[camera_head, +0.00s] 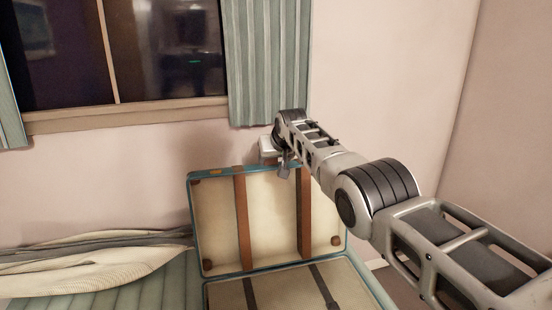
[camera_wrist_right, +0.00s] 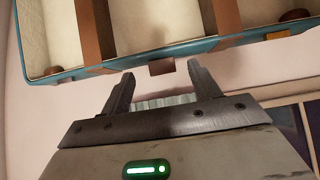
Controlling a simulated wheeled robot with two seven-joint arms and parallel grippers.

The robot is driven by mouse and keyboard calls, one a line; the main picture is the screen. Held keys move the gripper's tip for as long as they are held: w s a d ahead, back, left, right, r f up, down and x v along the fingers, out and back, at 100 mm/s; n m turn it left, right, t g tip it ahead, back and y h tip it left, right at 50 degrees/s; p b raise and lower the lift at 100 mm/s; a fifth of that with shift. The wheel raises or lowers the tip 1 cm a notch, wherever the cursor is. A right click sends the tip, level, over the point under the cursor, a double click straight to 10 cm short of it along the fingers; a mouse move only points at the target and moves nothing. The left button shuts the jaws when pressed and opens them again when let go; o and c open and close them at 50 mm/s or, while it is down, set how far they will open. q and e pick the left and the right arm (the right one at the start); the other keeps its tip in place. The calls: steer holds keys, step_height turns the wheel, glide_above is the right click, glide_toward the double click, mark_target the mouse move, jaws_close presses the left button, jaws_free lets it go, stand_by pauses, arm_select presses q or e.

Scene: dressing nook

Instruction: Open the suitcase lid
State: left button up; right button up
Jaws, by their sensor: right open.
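The suitcase has a teal rim, a cream lining and brown straps. Its lid (camera_head: 272,222) stands raised, roughly upright, behind the base (camera_head: 283,290), which lies open at the bottom of the head view. My right gripper (camera_head: 284,168) is at the top edge of the lid. In the right wrist view the lid (camera_wrist_right: 150,22) runs across the top, and my right gripper (camera_wrist_right: 161,70) has its fingers spread. A small brown tab (camera_wrist_right: 161,66) on the lid's rim shows between the fingertips. I cannot tell whether the fingers touch it. My left gripper is out of view.
A bed (camera_head: 165,288) with a rumpled blanket (camera_head: 95,265) lies left of the suitcase. Behind are a wall (camera_head: 130,165), a dark window (camera_head: 170,50) and a green curtain (camera_head: 265,60). My right arm crosses the right side of the head view.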

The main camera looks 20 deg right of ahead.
arm_select(q)
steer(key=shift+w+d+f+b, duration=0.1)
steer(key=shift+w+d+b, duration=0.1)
steer(key=shift+b, duration=0.35)
arm_select(e)
steer(key=v, duration=1.6)
steer(key=shift+w, duration=0.1)
